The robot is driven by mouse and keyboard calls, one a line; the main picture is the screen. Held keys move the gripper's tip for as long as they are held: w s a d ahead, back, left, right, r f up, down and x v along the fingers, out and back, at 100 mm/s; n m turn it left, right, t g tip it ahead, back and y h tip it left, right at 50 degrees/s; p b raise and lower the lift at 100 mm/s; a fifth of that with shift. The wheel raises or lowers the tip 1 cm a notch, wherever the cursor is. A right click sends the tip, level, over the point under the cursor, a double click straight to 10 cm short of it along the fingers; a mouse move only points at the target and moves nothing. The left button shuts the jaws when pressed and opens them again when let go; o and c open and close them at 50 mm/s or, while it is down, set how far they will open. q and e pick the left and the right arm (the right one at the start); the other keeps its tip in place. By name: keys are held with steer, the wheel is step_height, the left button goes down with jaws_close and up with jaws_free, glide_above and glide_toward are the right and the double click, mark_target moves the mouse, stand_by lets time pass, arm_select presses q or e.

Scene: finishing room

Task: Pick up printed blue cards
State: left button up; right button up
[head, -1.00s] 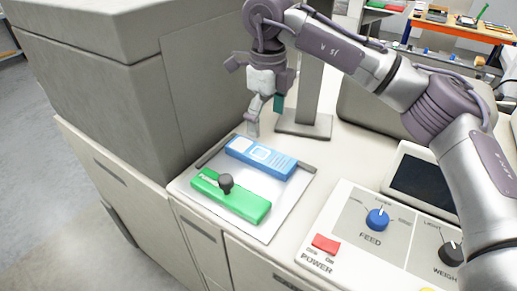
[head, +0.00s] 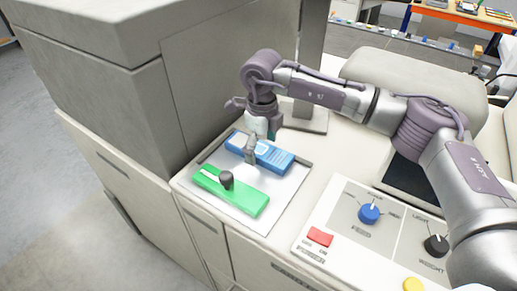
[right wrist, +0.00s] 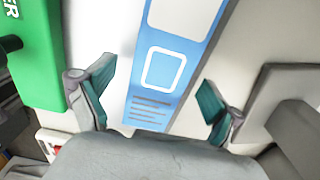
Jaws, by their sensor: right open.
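The printed blue cards (head: 274,157) lie as a flat blue stack with white printing on the white tray (head: 243,222) of the machine. My right gripper (head: 250,158) is above the cards in the head view, its fingers pointing down and partly hiding them. In the right wrist view the two teal-padded fingers (right wrist: 158,100) are apart, with the blue cards (right wrist: 150,115) between them and clear space on both sides. Nothing is held. My left gripper is not in view.
A green block (head: 230,191) with a dark knob (head: 226,179) lies beside the cards on the tray. A control panel with a red power switch (head: 320,236) and a blue feed knob (head: 369,213) is to the right. A tall grey cabinet (head: 110,90) stands at left.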

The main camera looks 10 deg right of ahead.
steer(key=c, duration=1.5)
steer(key=shift+r, duration=0.1)
steer(key=shift+c, duration=0.2)
